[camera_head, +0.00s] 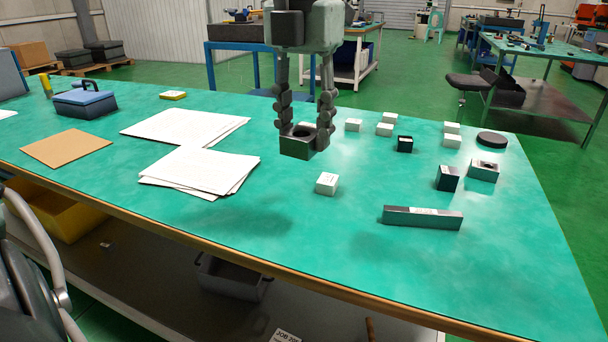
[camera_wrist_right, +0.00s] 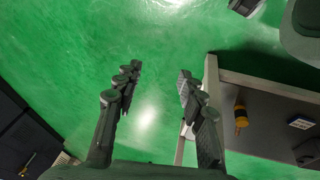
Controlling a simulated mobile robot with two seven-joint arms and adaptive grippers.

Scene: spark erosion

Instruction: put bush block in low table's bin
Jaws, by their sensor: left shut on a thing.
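My left gripper (camera_head: 305,125) points down over the green table and is shut on the bush block (camera_head: 296,149), a dark block with a round hole in its top. The block appears to be held above the tabletop; the exact gap is hard to tell. A grey bin (camera_head: 234,279) sits on the low grey surface (camera_head: 150,285) below the green table's front edge, partly hidden by that edge. My right gripper (camera_wrist_right: 156,85) is open and empty over the green floor in the right wrist view.
The green table (camera_head: 330,250) carries white paper sheets (camera_head: 200,170), several small white blocks (camera_head: 327,184), dark blocks (camera_head: 447,178), a long dark bar (camera_head: 422,217) and a black disc (camera_head: 492,139). A yellow bin (camera_head: 70,218) is at lower left. An orange-handled tool (camera_wrist_right: 240,117) lies on a grey surface.

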